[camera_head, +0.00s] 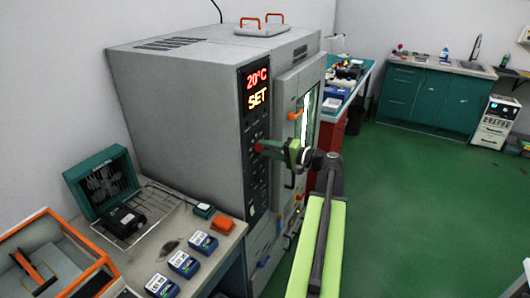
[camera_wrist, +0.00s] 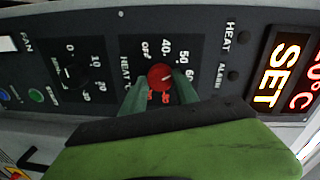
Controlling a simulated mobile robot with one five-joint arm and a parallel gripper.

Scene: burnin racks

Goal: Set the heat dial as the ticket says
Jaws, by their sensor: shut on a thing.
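The red heat dial (camera_wrist: 160,77) sits on the dark control panel, ringed by the marks OFF, 40, 50, 60 and more that are partly hidden. Its pale pointer line aims to the right in the wrist view, roughly toward 60. My gripper (camera_wrist: 153,95) is shut on the dial, with a green finger on either side. In the head view, my gripper (camera_head: 272,148) reaches the front panel of the large grey oven (camera_head: 185,90). The oven display (camera_head: 257,88) reads 20°C and SET. I cannot make out a ticket with a readable setting.
A black knob (camera_wrist: 73,73) with a 0 to 30 scale is beside the heat dial; blue and green buttons are beyond it. The oven door (camera_head: 300,110) has an orange handle. A bench (camera_head: 205,262) with boxed parts stands left; green floor is open right.

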